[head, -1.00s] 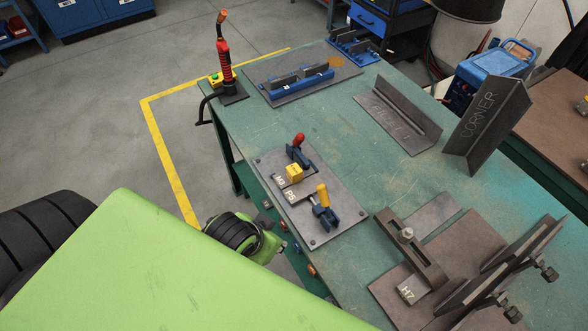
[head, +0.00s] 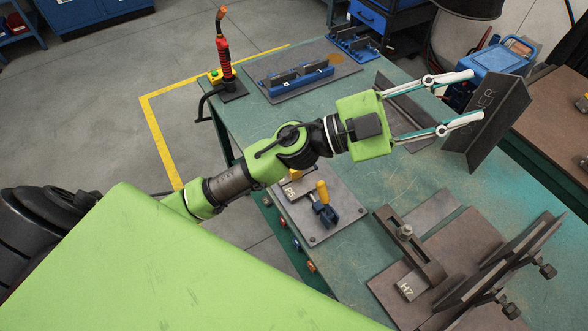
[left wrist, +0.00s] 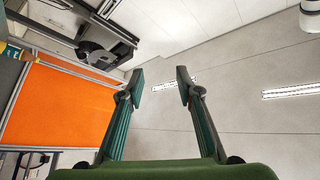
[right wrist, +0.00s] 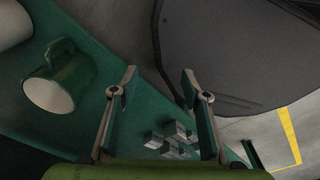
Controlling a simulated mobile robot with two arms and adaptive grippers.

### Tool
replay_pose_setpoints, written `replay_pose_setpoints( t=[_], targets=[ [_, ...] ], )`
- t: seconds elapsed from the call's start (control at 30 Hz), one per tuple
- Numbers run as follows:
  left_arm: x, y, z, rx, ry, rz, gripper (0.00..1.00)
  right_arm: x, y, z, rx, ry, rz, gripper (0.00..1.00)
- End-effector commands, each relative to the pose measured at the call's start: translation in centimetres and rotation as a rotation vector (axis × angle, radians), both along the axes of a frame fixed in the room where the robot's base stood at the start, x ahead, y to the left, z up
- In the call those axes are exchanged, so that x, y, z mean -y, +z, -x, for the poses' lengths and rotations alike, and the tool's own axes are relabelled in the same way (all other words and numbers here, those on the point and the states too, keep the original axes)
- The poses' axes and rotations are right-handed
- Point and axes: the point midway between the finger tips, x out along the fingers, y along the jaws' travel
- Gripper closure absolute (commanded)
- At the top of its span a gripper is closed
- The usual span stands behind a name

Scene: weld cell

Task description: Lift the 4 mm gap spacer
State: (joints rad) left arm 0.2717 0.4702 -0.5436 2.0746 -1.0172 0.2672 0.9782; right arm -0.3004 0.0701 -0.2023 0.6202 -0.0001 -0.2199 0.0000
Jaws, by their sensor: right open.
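No piece can be made out for certain as the 4 mm gap spacer. In the right wrist view several small grey blocks (right wrist: 178,131) lie on a green surface, low between the fingers; any marks on them are too small to read. My right gripper (right wrist: 159,78) is open and empty; it is outside the head view. My left gripper (head: 475,97) is open and empty, raised above the bench by the dark plate marked CORNER (head: 497,100). In the left wrist view its fingers (left wrist: 160,78) are apart, facing wall and ceiling.
A green mug (right wrist: 62,82) lies left of the right gripper. On the green bench (head: 350,278) are a clamp plate (head: 340,223) with a yellow-handled clamp (head: 323,205), a fixture marked H7 (head: 408,289), a blue-jawed plate (head: 296,84) and a torch (head: 223,60). Clear bench surface shows between them.

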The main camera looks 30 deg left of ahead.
Motion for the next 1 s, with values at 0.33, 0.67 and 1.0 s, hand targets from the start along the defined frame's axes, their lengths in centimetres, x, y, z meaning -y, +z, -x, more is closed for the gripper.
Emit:
replay_pose_setpoints(
  t=[0.33, 0.67, 1.0],
  targets=[
    [2.4, -12.3, 5.0, 0.025, -0.464, -0.737, 0.68, 0.7, 0.1, -0.1, 0.001, 0.002, 0.008, 0.57],
    [-14.7, -22.3, 1.0, -0.392, -0.413, -1.53, 0.68, 1.1, 0.1, -0.1, 0.001, 0.001, 0.012, 0.57],
    [-26.5, -21.7, -0.5, -0.715, -0.201, -1.837, 0.68, 1.1, 0.2, -0.1, 0.001, 0.0, 0.012, 0.57]
  ],
)
